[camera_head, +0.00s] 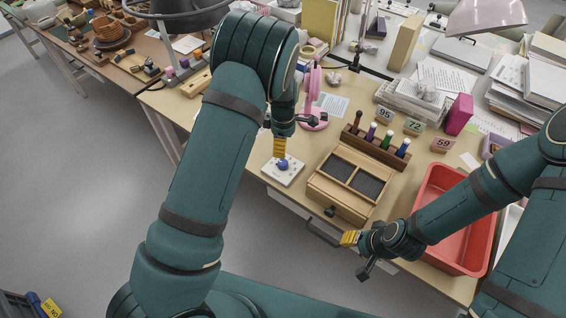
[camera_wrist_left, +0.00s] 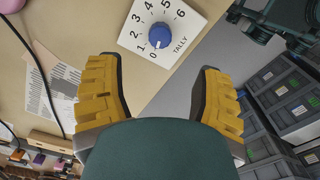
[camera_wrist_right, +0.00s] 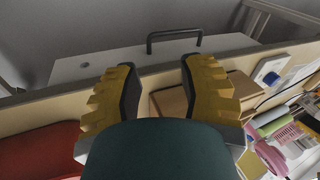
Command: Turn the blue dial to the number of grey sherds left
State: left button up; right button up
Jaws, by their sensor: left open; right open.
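The blue dial (camera_head: 283,164) sits on a white plate (camera_head: 275,176) near the table's front edge. In the left wrist view the blue dial (camera_wrist_left: 160,35) has a white mark facing the 0; the plate (camera_wrist_left: 135,42) reads 0 to 6 and TALLY. My left gripper (camera_head: 280,150) is open just above the dial, pointing down, apart from it as far as I can tell. My right gripper (camera_head: 349,238) is open and empty in front of the table edge. I cannot make out any grey sherds; the wooden box (camera_head: 328,197) shows two dark-lined compartments.
A red tray (camera_head: 427,190) stands at the right, partly hidden by my right arm, its visible floor bare. A rack (camera_head: 377,151) of coloured-handled tools stands behind the box. Number cards, including 59 (camera_head: 443,144), stand further back.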

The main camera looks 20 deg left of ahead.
aim_at(283, 162)
pick_arm(q)
notch_tip(283, 162, down, 10)
jog(key=shift+f+b, duration=0.15)
jog(key=shift+b, duration=0.45)
grip_shut()
